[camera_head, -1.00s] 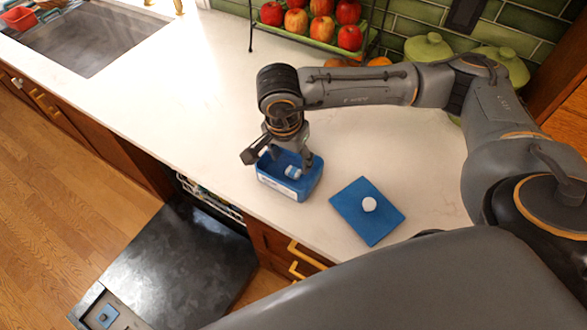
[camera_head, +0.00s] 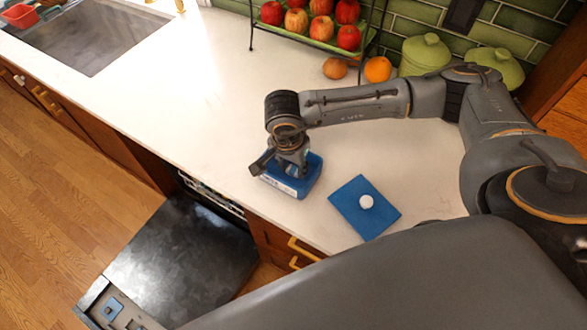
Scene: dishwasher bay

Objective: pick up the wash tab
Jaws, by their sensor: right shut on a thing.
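A blue box (camera_head: 308,181) with a white label stands on the counter near its front edge. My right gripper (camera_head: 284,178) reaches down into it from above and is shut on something. That is most likely the white and blue wash tab, but the gripper and wrist hide the tab and the inside of the box. My left gripper is not in view.
A blue lid (camera_head: 352,219) with a white knob lies to the right of the box. The dishwasher door (camera_head: 190,255) hangs open below the counter. A fruit rack (camera_head: 307,35) and green pots (camera_head: 427,52) stand behind. The counter (camera_head: 185,95) left of the box is clear.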

